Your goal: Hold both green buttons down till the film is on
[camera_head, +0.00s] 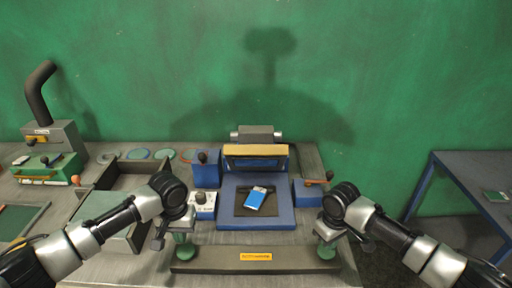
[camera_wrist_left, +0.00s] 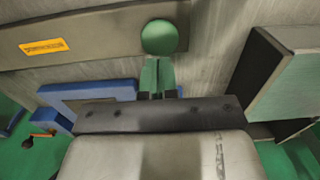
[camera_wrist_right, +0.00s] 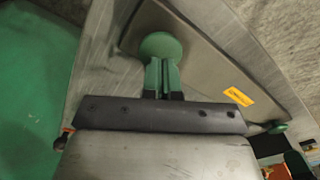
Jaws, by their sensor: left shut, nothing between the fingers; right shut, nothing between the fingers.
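The left green button (camera_head: 184,252) and the right green button (camera_head: 326,251) stand at either end of a dark front bar (camera_head: 225,266). My left gripper (camera_head: 184,237) is shut and empty, pointing down at the left button. In the left wrist view its fingertips meet the edge of the round button (camera_wrist_left: 159,36). My right gripper (camera_head: 326,239) is shut and empty over the right button, which also shows in the right wrist view (camera_wrist_right: 160,45). I cannot tell whether either button is pressed down. A blue and white packet (camera_head: 255,199) lies on the press's dark pad, under the raised yellowish bar (camera_head: 255,150).
The blue press base (camera_head: 228,222) stands between my arms. A small white control box (camera_head: 203,208) is beside it. A dark-walled tray (camera_head: 100,206) and a green device (camera_head: 50,170) are at left. A blue table (camera_head: 470,180) stands at right.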

